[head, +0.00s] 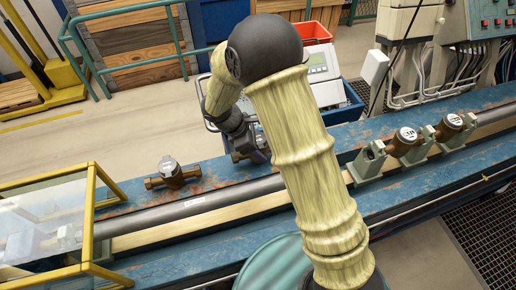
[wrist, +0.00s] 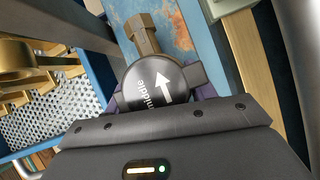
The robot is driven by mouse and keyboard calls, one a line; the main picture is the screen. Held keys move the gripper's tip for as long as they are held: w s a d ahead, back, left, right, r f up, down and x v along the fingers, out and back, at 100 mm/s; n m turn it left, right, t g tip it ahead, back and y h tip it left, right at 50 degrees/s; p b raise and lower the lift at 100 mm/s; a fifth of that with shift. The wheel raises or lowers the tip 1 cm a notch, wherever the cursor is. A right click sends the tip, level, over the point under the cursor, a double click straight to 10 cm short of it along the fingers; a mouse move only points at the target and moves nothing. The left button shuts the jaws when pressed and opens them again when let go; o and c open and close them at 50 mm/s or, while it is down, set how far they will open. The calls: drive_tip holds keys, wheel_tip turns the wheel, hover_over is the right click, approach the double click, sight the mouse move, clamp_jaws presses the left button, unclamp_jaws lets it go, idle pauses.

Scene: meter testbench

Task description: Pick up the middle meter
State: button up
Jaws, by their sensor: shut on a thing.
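The middle meter (wrist: 150,88) shows in the wrist view, with a dark round face bearing the word "middle" and a white arrow, and a brass pipe end above it. My gripper (wrist: 157,86) has a finger on each side of its round body and is shut on it. In the head view my arm hides most of the gripper and the meter, so I cannot tell whether the meter touches the bench. Another brass meter (head: 171,172) with a pale face lies on the blue bench (head: 215,172) to the left.
Two brass meters (head: 406,138) (head: 450,124) sit in grey-green clamps on the line at the right. A grey pipe (head: 170,214) runs along the bench. A yellow-framed glass case (head: 92,215) stands at the left. A perforated blue tray (wrist: 62,125) with brass parts shows in the wrist view.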

wheel_tip(320, 180, up, 9)
drive_tip(key=shift+r+b, duration=0.1)
drive_tip(key=shift+b, duration=0.25)
idle(0.5)
